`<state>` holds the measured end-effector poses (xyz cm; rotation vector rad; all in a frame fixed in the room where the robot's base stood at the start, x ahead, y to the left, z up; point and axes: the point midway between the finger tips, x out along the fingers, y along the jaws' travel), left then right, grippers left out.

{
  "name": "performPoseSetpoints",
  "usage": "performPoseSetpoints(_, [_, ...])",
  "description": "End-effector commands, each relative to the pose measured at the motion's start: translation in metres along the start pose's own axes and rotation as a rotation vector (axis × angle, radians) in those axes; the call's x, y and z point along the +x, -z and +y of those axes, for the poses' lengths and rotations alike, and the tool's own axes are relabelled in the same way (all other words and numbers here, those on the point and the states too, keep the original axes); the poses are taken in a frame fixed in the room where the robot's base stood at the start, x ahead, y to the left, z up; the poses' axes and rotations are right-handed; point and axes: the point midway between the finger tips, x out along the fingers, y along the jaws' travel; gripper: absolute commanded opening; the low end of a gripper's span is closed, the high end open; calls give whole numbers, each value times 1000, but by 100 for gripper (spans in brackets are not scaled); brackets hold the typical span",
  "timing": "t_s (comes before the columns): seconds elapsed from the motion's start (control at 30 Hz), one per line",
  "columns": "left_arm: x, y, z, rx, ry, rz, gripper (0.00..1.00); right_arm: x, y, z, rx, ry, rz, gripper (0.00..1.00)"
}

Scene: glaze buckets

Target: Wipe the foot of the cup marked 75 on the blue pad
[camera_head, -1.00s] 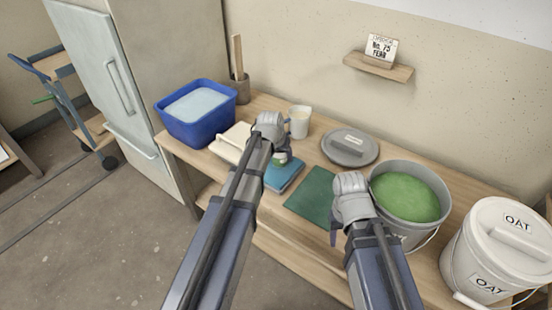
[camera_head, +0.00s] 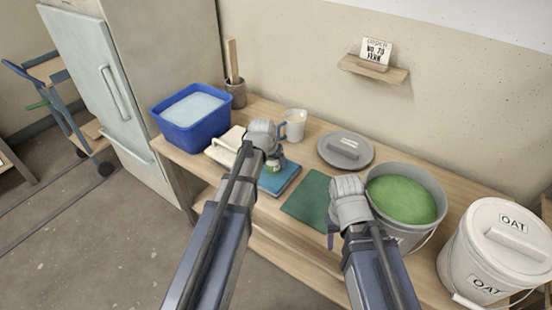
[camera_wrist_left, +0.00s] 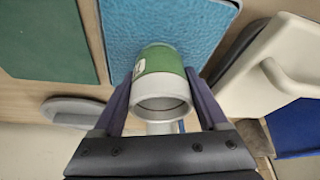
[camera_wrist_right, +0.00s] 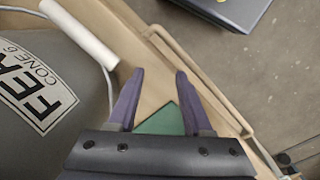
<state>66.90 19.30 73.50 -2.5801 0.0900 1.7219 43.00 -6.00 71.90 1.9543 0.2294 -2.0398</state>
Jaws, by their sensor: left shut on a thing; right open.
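My left gripper (camera_head: 273,160) is shut on a small cup (camera_wrist_left: 158,60) with a green outer band and a pale open rim. In the left wrist view the rim faces the camera and the foot points toward the blue pad (camera_wrist_left: 165,22). A small white label shows on the cup's side, but I cannot read a number. The blue pad also shows in the head view (camera_head: 283,183), right under the cup; I cannot tell whether the foot touches it. My right gripper (camera_head: 334,228) is open and empty beside the glaze bucket (camera_head: 412,232), above the green mat (camera_head: 303,197).
A blue tub (camera_head: 190,130), a cream block with a handle (camera_head: 222,150) and a mug (camera_head: 294,127) stand left and behind. A grey lid (camera_head: 338,160) lies behind the mat. A lidded OAT bucket (camera_head: 480,270) stands right. A card (camera_head: 377,52) sits on the wall shelf (camera_head: 370,74).

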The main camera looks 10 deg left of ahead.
Motion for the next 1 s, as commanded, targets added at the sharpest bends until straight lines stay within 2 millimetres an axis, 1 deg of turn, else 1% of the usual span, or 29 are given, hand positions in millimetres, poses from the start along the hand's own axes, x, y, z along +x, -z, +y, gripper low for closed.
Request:
performPoseSetpoints(0.03, [-2, -5, -1, -1, 0, 0, 10, 0, 0, 0, 0, 0, 0, 50])
performPoseSetpoints(0.1, [-4, -10, -3, -1, 0, 0, 10, 0, 0, 0, 0, 0, 0, 50])
performPoseSetpoints(0.43, [-12, -30, -9, 0, 1, 0, 10, 1, 0, 0, 0, 0, 0, 50])
performPoseSetpoints(0.77, [-12, -30, -10, 0, 0, 0, 10, 0, 0, 0, 0, 0, 0, 50])
performPoseSetpoints(0.87, [-16, -28, -10, 0, 0, 0, 10, -4, 0, 0, 0, 0, 0, 50])
performPoseSetpoints(1.0, [-27, -24, -10, -1, 0, 0, 10, -16, -1, 2, 0, 0, 0, 50])
